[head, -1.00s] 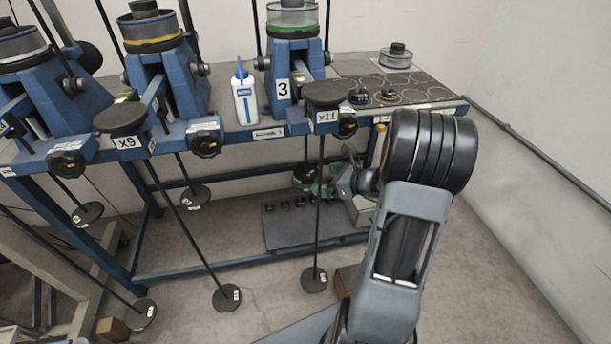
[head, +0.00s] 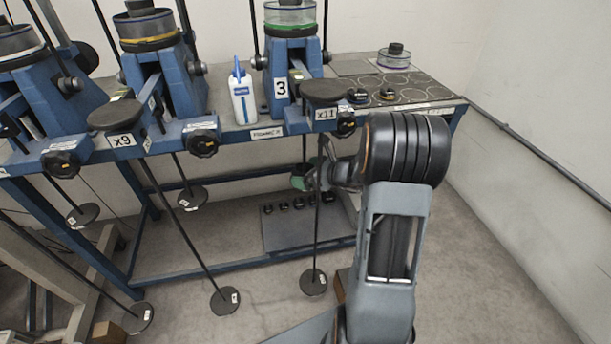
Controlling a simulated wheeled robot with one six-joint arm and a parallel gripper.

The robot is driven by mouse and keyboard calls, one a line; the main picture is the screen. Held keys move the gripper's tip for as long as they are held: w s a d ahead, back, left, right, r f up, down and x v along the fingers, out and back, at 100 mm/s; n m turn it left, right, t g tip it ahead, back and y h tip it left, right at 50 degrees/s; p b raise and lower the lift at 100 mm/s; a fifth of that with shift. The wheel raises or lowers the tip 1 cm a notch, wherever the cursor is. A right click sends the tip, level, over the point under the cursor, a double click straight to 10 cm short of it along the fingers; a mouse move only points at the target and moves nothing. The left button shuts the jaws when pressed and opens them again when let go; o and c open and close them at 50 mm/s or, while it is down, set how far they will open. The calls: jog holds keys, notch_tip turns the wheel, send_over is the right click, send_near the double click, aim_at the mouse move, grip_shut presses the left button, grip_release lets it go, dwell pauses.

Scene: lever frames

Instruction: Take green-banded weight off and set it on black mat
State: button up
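A small green-sided thing (head: 298,183), likely the green-banded weight, shows low in front of frame 3, beside the front hanger rod. My gripper (head: 322,176) is right at it, partly hidden behind that rod and my own wrist. I cannot tell whether its fingers are closed on the weight or only beside it. The weight's underside and support are not clear. A black mat (head: 420,96) with ringed spots lies on the right end of the bench top. Two small dark weights with coloured bands (head: 388,94) and a clear-walled cell (head: 396,60) stand there.
The x11 lever end (head: 322,93) and its long hanger rod (head: 317,225) stand close to my gripper. A white bottle (head: 242,95) is left of frame 3 (head: 290,75). Several small dark weights (head: 298,203) stand on a lower grey plate (head: 285,235). Floor at right is clear.

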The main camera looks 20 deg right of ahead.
jog(key=c, duration=1)
jog(key=shift+r, duration=0.1)
jog(key=shift+c, duration=0.7)
jog(key=shift+r, duration=0.1)
jog(key=s+d+p, duration=0.1)
jog(key=s+d, duration=0.2)
jog(key=s, duration=0.1)
jog(key=s+d+p, duration=0.1)
jog(key=s+d, duration=0.2)
jog(key=s, duration=0.2)
jog(key=s+d+p, duration=0.1)
jog(key=s+d, duration=0.2)
jog(key=s, duration=0.2)
jog(key=shift+s+d, duration=0.15)
jog(key=shift+d, duration=0.1)
jog(key=shift+s+d+r+p, duration=0.2)
jog(key=shift+s+d+p, duration=0.05)
jog(key=shift+s+p, duration=0.1)
